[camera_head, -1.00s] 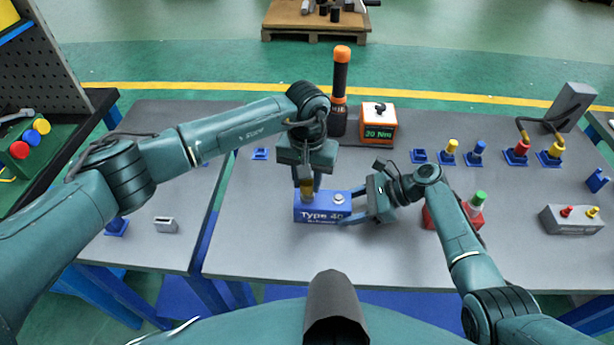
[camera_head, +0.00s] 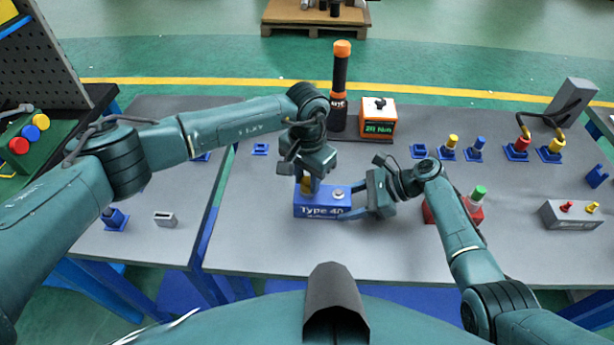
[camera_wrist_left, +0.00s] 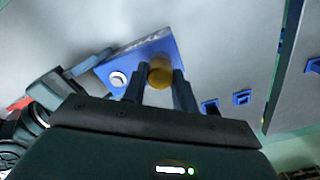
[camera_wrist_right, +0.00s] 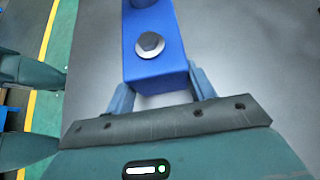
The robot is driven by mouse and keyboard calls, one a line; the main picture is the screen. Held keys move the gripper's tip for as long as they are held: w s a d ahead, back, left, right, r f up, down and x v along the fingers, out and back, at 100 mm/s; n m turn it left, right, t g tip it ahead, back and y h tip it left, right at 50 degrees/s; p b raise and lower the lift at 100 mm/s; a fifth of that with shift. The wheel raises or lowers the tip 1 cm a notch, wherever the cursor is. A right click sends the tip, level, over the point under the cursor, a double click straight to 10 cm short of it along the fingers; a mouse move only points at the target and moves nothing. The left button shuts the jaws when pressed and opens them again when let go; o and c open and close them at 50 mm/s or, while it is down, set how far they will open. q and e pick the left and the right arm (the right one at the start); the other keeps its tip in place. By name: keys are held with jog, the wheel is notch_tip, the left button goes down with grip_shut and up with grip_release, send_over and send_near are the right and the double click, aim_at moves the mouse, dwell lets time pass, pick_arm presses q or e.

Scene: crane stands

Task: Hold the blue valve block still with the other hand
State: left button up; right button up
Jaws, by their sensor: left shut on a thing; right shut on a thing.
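The blue valve block (camera_head: 320,210), marked "Type 40", lies on the grey table in front of me. My right gripper (camera_head: 352,201) comes in from the right, shut on the right end of the block, one finger along each side (camera_wrist_right: 160,85). The left gripper hides part of the knob in the head view.
Behind the block stand a black and orange tool (camera_head: 340,90) and an orange box with a green display (camera_head: 378,118). A red block with a green top (camera_head: 470,205) is close to my right forearm. Several blue holders stand at right. The table's front is clear.

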pick_arm(q)
jog(key=shift+m, duration=0.3)
jog(key=o, duration=1.1)
jog(key=shift+c, duration=0.6)
